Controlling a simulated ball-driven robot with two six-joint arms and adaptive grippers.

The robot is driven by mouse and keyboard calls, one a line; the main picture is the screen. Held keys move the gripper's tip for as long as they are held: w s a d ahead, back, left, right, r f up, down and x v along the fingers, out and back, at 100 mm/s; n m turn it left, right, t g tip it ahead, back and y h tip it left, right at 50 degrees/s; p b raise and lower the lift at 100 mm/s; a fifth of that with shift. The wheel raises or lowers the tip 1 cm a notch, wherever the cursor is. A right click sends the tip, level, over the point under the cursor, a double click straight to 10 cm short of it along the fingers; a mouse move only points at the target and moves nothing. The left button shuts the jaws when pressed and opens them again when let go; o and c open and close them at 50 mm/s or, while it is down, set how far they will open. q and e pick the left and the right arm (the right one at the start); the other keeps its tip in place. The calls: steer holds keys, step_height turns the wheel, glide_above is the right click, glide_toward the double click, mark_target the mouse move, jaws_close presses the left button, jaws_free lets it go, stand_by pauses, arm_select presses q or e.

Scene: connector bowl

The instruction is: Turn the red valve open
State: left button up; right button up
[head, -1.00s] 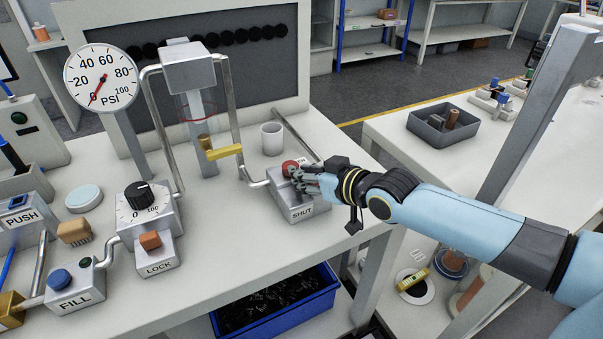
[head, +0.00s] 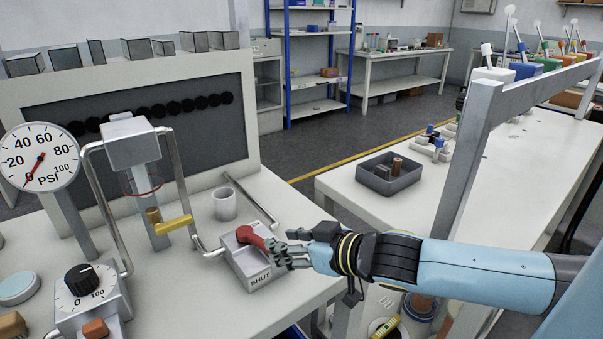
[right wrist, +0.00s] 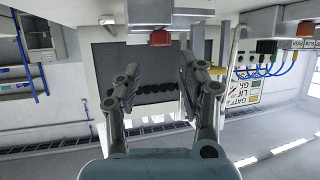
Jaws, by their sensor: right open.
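The red valve (head: 252,236) is a short red handle on a grey metal block marked SHUT, near the table's right edge. It also shows in the right wrist view (right wrist: 160,38), at the top centre past the fingers. My right gripper (head: 288,244) is just to the right of the valve, its fingertips close to the handle's right end. In the wrist view the right gripper (right wrist: 162,70) has its fingers spread with nothing between them. Whether a finger touches the handle, I cannot tell. My left gripper is not in view.
The pressure gauge (head: 40,158) needle points near 0. A grey bin (head: 390,180) sits on the right table.

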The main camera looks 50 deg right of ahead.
steer(key=shift+v, duration=1.9)
